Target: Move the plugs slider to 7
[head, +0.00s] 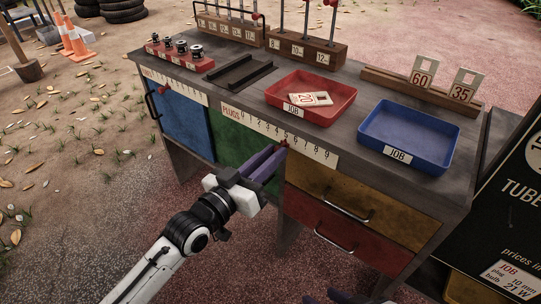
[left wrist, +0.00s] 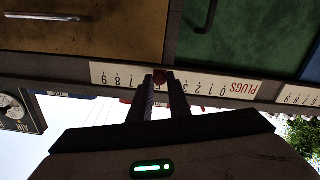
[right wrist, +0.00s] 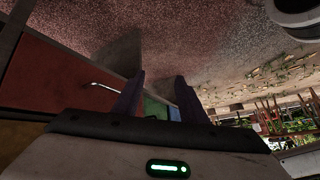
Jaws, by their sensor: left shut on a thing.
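The PLUGS scale (head: 310,149) is a white strip numbered 0 to 9 on the bench's front edge. It shows upside down in the left wrist view (left wrist: 235,86). Its small red slider knob (head: 284,143) stands at about 5; the fingers partly hide the marks there. My left gripper (head: 278,150) is shut on the knob, which shows red between the fingertips in the left wrist view (left wrist: 160,77). My right gripper (right wrist: 158,95) is open and empty, low in front of the drawers; its fingertips show at the head view's bottom edge.
A second numbered scale (head: 175,86) lies to the left on the same edge. A red tray (head: 340,110) and a blue tray (head: 445,145) stand on the bench above. Drawer handles (head: 350,212) stick out below the scale. A dark price board (head: 515,190) stands at the right.

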